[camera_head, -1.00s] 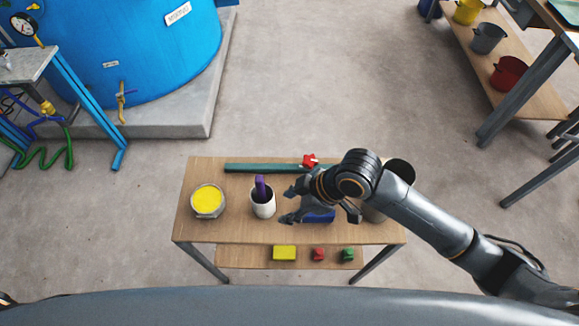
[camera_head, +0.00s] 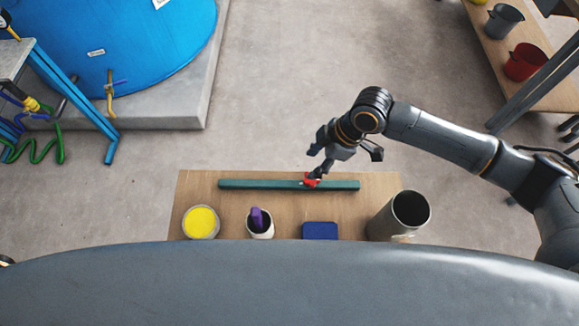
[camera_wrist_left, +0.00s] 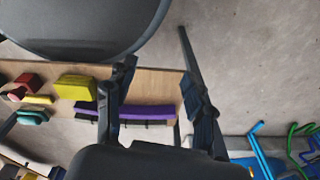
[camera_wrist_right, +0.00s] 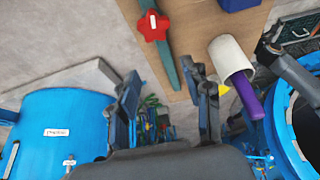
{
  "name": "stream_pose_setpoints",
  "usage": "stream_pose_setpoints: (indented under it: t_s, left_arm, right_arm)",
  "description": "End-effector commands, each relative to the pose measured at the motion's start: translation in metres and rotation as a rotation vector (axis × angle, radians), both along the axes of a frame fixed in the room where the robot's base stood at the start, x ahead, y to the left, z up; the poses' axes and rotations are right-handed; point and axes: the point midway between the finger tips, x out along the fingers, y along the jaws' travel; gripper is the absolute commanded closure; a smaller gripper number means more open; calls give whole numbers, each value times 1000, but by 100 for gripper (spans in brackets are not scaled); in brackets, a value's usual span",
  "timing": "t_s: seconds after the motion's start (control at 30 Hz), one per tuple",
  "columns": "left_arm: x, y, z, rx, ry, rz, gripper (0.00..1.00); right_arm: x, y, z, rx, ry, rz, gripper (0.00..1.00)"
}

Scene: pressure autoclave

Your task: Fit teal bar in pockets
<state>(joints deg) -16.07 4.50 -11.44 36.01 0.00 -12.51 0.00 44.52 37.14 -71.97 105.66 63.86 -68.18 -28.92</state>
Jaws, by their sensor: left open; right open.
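The teal bar (camera_head: 250,184) lies flat along the far side of the wooden table. A red star-shaped knob (camera_head: 311,181) sits on it, right of its middle. My right gripper (camera_head: 322,160) is open and empty, at the bar's far side near the knob. In the right wrist view, the bar (camera_wrist_right: 172,62) and the knob (camera_wrist_right: 153,27) show beyond the open fingers (camera_wrist_right: 168,92). My left gripper (camera_wrist_left: 158,85) is open and empty in its wrist view; it is out of the head view. I cannot make out any pockets.
On the table (camera_head: 285,215) stand a yellow-filled tub (camera_head: 201,222), a white cup (camera_head: 261,229) with a purple object (camera_head: 257,218), a blue box (camera_head: 320,231) and a grey canister (camera_head: 398,216). A large blue tank (camera_head: 110,45) stands back left. Floor behind the table is clear.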

Motion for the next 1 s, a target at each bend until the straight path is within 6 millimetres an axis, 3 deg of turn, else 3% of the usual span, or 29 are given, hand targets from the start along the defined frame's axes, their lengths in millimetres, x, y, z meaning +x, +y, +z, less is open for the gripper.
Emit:
stream_pose_setpoints:
  t_s: [0.17, 0.47, 0.63, 0.83, 1.0]
  left_arm:
    - [-6, 0, 4, 1, 9, 0, 46]
    - [-39, 3, 8, 5, 56, -1, 46]
    - [-33, 3, 10, 5, 48, -1, 46]
    - [-11, 1, 22, 2, 14, -1, 46]
    - [-11, 1, 25, 2, 13, -1, 46]
  right_arm:
    - [-1, 10, -22, -1, 5, 1, 51]
    - [-1, 30, -71, -1, 2, 1, 51]
    - [0, 34, -80, -1, 1, 0, 51]
    - [-1, 44, -98, -1, 2, 0, 51]
    - [-1, 52, -119, -1, 3, -1, 51]
